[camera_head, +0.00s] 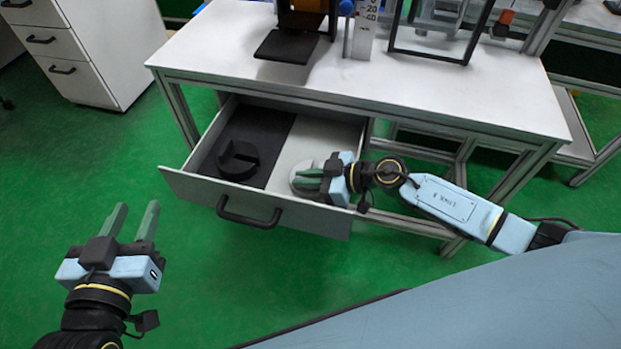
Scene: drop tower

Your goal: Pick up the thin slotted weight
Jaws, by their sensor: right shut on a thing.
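A drawer (186,185) stands open under the table, with a dark half on the left and a pale half on the right. The thin slotted weight (301,166), a light grey disc, is in the pale half. My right gripper (297,179) reaches in from the right and is shut on this weight; its green fingers and body hide part of the disc. I cannot tell whether the weight touches the drawer floor. A thicker black slotted weight (238,158) lies in the dark half. My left gripper (136,206) is open and empty over the green floor, left of the drawer.
The drawer front with its black handle (247,220) faces me. The white table top (400,95) above carries a black plate (286,46), a scale strip (362,38) and a black frame (430,53). A white cabinet (100,45) stands at the upper left. Green floor is free at left.

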